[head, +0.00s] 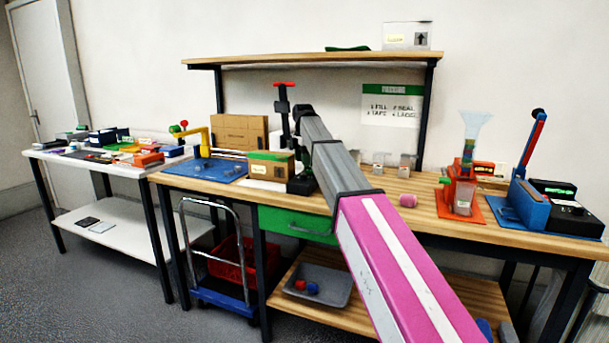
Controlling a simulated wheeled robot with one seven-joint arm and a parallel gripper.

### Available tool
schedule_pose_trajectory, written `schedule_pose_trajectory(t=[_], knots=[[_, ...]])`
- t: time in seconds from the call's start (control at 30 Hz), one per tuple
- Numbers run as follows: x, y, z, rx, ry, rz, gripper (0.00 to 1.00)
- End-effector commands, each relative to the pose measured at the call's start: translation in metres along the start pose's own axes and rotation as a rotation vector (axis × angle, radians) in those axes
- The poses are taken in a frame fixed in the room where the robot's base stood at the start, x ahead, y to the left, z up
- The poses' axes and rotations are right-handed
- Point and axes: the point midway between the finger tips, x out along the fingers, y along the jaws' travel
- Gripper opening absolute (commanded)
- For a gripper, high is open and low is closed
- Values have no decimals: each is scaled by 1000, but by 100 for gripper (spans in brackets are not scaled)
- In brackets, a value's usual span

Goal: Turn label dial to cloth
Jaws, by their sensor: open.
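A black device (565,215) with a small lit green display stands at the right end of the wooden bench, beside a blue machine with a red lever. It may be the labeller, but I cannot make out a dial or its setting. My arm, pink with white stripes and then grey, reaches from the bottom right up over the middle of the bench. Its far end is near a black stand with a red handle. I cannot make out my gripper's fingers, and my arm hides part of the bench behind it.
The wooden bench (405,184) carries a blue mat (207,170), cardboard boxes (270,166), an orange-based filler (463,190) and the blue lever machine (527,200). A pink roll (408,200) lies near the front edge. A shelf (300,58) spans above.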

Motion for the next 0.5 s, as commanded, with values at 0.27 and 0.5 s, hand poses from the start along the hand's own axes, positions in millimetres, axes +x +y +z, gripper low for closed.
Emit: schedule_pose_trajectory(t=[0.27, 0.5], knots=[[45, -1, 0, 1, 1, -1, 61], [61, 0, 0, 1, 1, 0, 61]])
